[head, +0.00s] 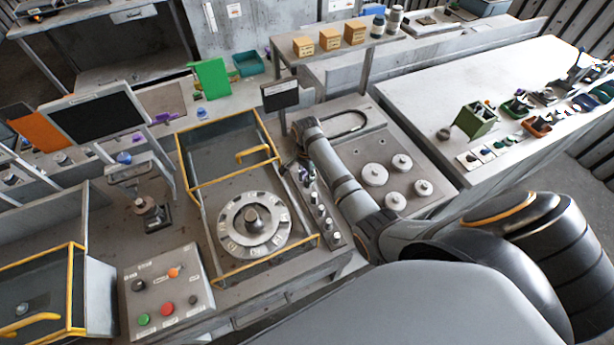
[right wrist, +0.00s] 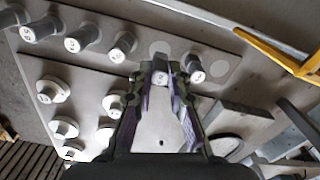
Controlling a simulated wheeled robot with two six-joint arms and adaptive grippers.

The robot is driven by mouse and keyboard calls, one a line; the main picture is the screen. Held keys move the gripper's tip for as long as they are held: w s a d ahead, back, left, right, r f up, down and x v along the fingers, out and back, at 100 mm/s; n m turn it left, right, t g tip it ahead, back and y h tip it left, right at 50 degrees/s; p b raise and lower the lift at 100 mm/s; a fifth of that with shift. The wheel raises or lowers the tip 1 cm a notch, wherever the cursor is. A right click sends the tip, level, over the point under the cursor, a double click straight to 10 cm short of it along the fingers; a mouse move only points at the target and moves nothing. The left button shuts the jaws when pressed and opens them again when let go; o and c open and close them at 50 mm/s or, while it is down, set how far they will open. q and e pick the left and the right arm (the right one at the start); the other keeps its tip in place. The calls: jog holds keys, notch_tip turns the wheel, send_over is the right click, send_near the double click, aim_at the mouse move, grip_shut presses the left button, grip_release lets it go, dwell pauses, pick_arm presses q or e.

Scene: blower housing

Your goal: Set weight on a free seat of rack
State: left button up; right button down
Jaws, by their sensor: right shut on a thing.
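My right gripper (head: 291,166) reaches over the far end of the narrow rack (head: 334,238). In the right wrist view its fingers (right wrist: 160,82) are shut on a small grey weight with a pale top (right wrist: 160,78). Just beyond this weight is a bare round seat (right wrist: 160,48) on the rack; another pale bare circle (right wrist: 220,68) lies to the right. Standing weights flank the held one: one close on the right (right wrist: 194,70), others to the left (right wrist: 122,46). I cannot tell whether the held weight touches the rack. My left gripper is not in view.
Pale disc weights (head: 375,175) stand on a plate right of the rack, close to my arm. A yellow-railed enclosure (head: 228,155) with a round numbered dial (head: 254,222) stands left. A control box (head: 166,290) is at front left. A small screen (head: 280,95) stands behind.

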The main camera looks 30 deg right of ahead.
jog(key=shift+a+f, duration=0.1)
jog(key=shift+f, duration=0.05)
dwell(0.3)
jog(key=shift+f, duration=0.15)
jog(key=shift+f, duration=0.25)
jog(key=shift+f, duration=0.25)
jog(key=shift+f, duration=0.25)
jog(key=c, duration=1.2)
grip_release()
jog(key=shift+r, duration=0.1)
